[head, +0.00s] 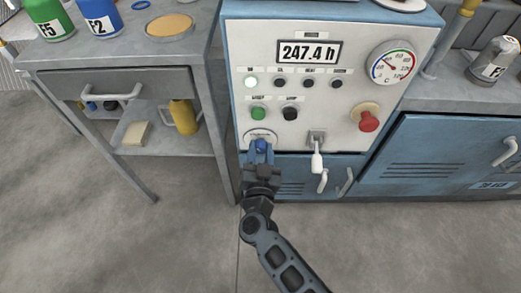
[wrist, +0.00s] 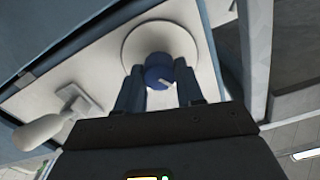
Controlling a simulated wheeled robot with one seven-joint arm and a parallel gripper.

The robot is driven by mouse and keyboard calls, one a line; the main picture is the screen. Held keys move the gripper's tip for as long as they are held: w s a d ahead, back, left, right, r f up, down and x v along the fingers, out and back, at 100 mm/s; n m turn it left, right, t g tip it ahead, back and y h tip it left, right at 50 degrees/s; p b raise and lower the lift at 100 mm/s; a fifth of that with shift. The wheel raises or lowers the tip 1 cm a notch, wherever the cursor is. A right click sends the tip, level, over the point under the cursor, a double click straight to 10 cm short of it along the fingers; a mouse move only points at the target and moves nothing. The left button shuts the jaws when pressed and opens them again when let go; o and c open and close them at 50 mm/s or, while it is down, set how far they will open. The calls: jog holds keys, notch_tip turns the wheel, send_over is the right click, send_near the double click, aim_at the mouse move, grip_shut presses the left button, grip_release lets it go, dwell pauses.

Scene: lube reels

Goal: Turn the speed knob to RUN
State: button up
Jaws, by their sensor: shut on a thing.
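The speed knob (wrist: 158,72) is a round blue knob on a pale round dial plate (wrist: 188,43) at the lower left of the control panel. A light pointer mark shows on its face, but I cannot read the dial labels. In the head view the knob (head: 261,146) is partly hidden by my gripper. My gripper (head: 259,152) is at the panel with its fingers shut on the knob. In the wrist view my gripper's fingers (wrist: 160,92) stand on both sides of the knob.
A white-handled lever (head: 317,160) sits just right of the knob. Above are green (head: 258,113) and black (head: 290,113) buttons, and a red emergency button (head: 369,121) is at the right. A grey workbench (head: 120,70) stands at the left. The floor in front is clear.

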jog(key=shift+w+r+m, duration=0.1)
jog(key=shift+m, duration=0.2)
jog(key=m, duration=0.5)
jog(key=shift+d+m, duration=0.15)
jog(key=shift+m, duration=0.15)
jog(key=m+b, duration=0.1)
jog(key=m, duration=0.4)
jog(key=shift+d+m+b, duration=0.15)
jog(key=shift+m+b, duration=0.15)
jog(key=shift+m, duration=0.3)
jog(key=o, duration=1)
jog(key=shift+o, duration=0.2)
jog(key=shift+f, duration=0.2)
jog(key=s+p, duration=0.1)
jog(key=s, duration=0.7)
jog(key=shift+a+p, duration=0.2)
jog(key=shift+p, duration=0.1)
